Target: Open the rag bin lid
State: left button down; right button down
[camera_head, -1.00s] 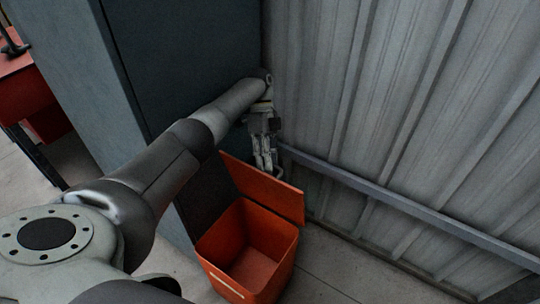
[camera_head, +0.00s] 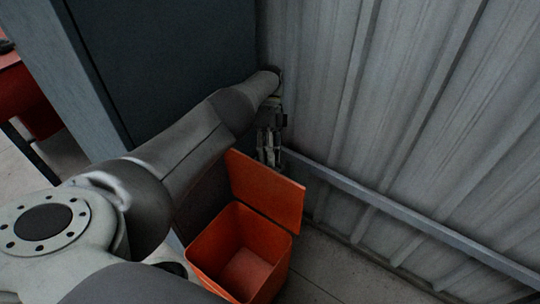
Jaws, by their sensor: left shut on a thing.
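The orange rag bin (camera_head: 207,262) stands on the floor at the lower middle, its inside showing empty. Its orange lid (camera_head: 265,190) stands raised at the bin's back edge, roughly upright. My left gripper (camera_head: 270,160) points down at the lid's far upper edge, with its fingers close together. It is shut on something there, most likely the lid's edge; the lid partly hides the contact. My right gripper is not in the picture.
A tall dark grey cabinet (camera_head: 160,65) stands left of and behind the bin. A corrugated metal wall (camera_head: 410,100) with a horizontal rail (camera_head: 400,212) is close on the right. Bare floor (camera_head: 345,270) lies right of the bin.

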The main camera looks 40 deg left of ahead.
pick_arm(q)
jog(key=shift+s+a+f, duration=0.15)
jog(key=shift+f, duration=0.1)
jog(key=c, duration=1.5)
grip_release()
jog(key=shift+a, duration=0.1)
jog(key=shift+r, duration=0.15)
